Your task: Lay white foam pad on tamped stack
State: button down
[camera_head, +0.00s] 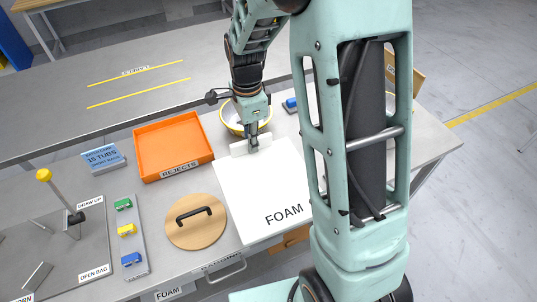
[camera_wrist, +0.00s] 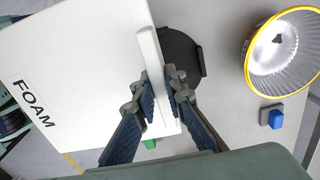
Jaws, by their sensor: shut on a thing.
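A large flat white sheet marked FOAM (camera_head: 262,200) lies across the middle of the view, near the table's front edge; in the wrist view it fills the upper left (camera_wrist: 85,75). A narrow white strip (camera_head: 238,148) is at its far edge. My gripper (camera_head: 253,146) is shut on this strip, which stands edge-on between the fingers in the wrist view (camera_wrist: 148,55). I cannot tell whether strip and sheet are one piece. A yellow-rimmed ribbed bowl (camera_wrist: 283,55), perhaps the stack, stands just beyond, partly behind my gripper in the head view (camera_head: 232,118).
An orange REJECTS tray (camera_head: 172,146) and a round wooden lid with a black handle (camera_head: 195,222) are left of the sheet. A blue block (camera_wrist: 272,117) sits near the bowl. A dark round part (camera_wrist: 184,50) shows behind the strip. My arm hides the table's right side.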

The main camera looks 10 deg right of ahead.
jog(key=w+d+f, duration=0.1)
jog(key=w+f, duration=0.2)
jog(key=w+d+f+p, duration=0.1)
jog(key=w+d+f, duration=0.1)
jog(key=w+f, duration=0.2)
jog(key=w+d+f+p, duration=0.1)
jog(key=w+d+f, duration=0.1)
jog(key=w+f, duration=0.2)
jog(key=shift+f, duration=0.45)
jog(key=c, duration=2.4)
grip_release()
jog(key=o, duration=0.4)
